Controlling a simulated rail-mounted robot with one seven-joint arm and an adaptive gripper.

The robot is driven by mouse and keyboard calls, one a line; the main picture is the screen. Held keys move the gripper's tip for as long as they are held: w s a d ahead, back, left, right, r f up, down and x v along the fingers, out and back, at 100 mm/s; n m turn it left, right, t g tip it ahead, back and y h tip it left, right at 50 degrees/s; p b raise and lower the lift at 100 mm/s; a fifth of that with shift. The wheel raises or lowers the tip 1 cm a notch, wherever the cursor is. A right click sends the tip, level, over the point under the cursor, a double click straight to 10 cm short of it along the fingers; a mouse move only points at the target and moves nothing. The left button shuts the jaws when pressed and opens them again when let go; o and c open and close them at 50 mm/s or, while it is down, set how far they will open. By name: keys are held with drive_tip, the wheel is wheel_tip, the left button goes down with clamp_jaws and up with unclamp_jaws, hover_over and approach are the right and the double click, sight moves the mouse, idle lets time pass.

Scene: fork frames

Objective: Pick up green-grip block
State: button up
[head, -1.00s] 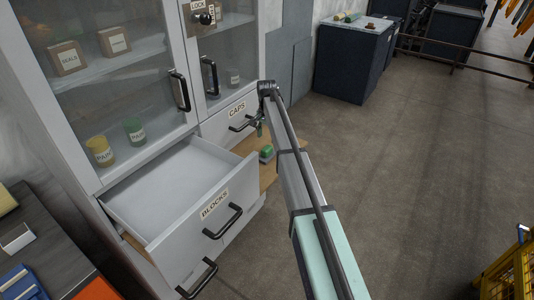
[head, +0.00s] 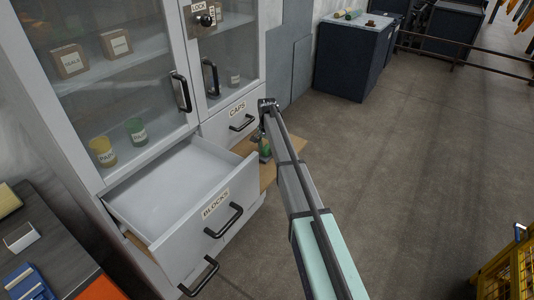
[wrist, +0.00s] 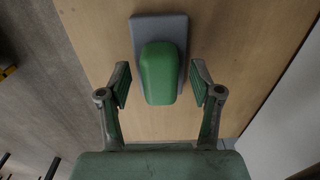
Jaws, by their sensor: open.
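The green-grip block (wrist: 159,73) lies on a wooden board (wrist: 105,25) in the wrist view, a green rounded grip on a grey base. My gripper (wrist: 161,84) is open, with one finger to the left and one to the right of the green grip. Gaps show between the fingers and the grip. In the head view, my gripper (head: 264,152) is low over the wooden board (head: 287,160) beside the open drawer; the block there is mostly hidden by the gripper and arm.
The open, empty BLOCKS drawer (head: 172,185) juts out left of my gripper. The CAPS drawer (head: 238,122) above the board is shut. A cabinet with glass doors (head: 115,75) stands behind. Open floor (head: 420,180) lies to the right.

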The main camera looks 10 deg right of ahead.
clamp_jaws()
drive_tip(key=shift+r, duration=0.15)
